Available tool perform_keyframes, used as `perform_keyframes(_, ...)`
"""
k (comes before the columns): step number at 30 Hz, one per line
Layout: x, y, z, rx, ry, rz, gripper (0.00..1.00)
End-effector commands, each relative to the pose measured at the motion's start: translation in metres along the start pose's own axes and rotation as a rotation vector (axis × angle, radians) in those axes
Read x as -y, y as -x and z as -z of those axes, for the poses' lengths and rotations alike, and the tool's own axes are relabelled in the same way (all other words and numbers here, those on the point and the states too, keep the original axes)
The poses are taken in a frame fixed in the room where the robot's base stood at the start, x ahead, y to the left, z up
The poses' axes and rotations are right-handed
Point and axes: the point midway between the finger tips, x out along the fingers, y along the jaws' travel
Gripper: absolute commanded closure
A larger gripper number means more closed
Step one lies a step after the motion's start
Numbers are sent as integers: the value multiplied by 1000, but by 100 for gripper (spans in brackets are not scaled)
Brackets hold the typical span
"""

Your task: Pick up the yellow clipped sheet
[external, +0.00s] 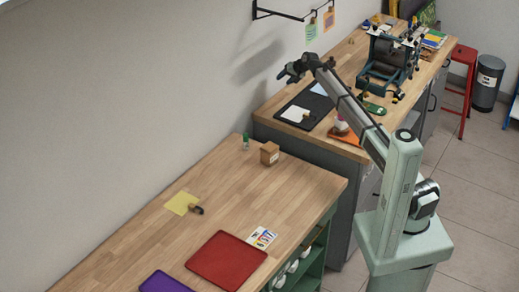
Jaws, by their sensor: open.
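A yellow sheet (181,202) lies flat on the near wooden worktop, left of its middle. A small dark clip-like thing (197,209) lies at its right corner; I cannot tell whether it grips the sheet. My gripper (284,74) is open and raised near the wall, above the worktops, well up and to the right of the yellow sheet. I see nothing between its fingers.
The near worktop holds a red tray (227,262), a purple tray (165,283), a printed card (262,238), a wooden block (269,154) and a green bottle (246,141). A press (388,62) stands on the far bench. Wood around the yellow sheet is mostly clear.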

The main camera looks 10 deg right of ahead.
Motion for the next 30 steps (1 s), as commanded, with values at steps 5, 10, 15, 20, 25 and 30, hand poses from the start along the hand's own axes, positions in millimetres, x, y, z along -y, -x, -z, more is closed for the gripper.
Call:
perform_keyframes(5, 75, -28, -84, 168, 138, 11, 47)
perform_keyframes(10, 130, -42, -151, 273, 236, -3, 47)
perform_keyframes(15, 173, -50, -207, 343, 308, -32, 47)
perform_keyframes(20, 211, -52, -259, 396, 373, -62, 47)
perform_keyframes(25, 252, -50, -320, 452, 445, -96, 47)
perform_keyframes(30, 298, -41, -388, 508, 527, -135, 47)
